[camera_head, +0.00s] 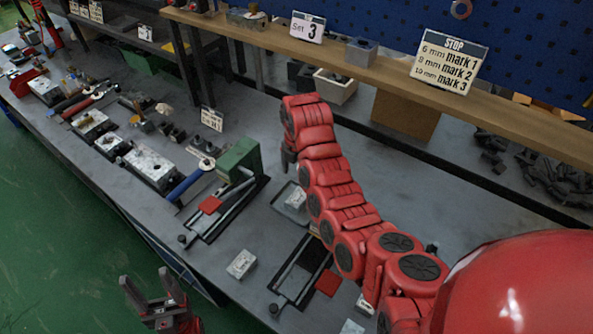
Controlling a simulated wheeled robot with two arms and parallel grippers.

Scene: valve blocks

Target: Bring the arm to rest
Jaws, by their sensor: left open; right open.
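My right arm (335,200) is red and jointed. It reaches from the lower right up over the workbench. Its gripper (288,157) points down above the bench, just right of a green block (240,160). Only part of its dark fingers shows; the arm hides the rest. I see nothing held there. My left gripper (150,290) is at the bottom left, in front of the bench edge over the green floor. Its two fingers are spread, with nothing between them.
A grey bench (225,215) runs from upper left to lower right. A metal valve block (242,264) lies near its front edge, left of a dark frame (300,272). A wooden shelf (400,72) with a STOP sign (449,62) runs behind. The green floor (60,230) is clear.

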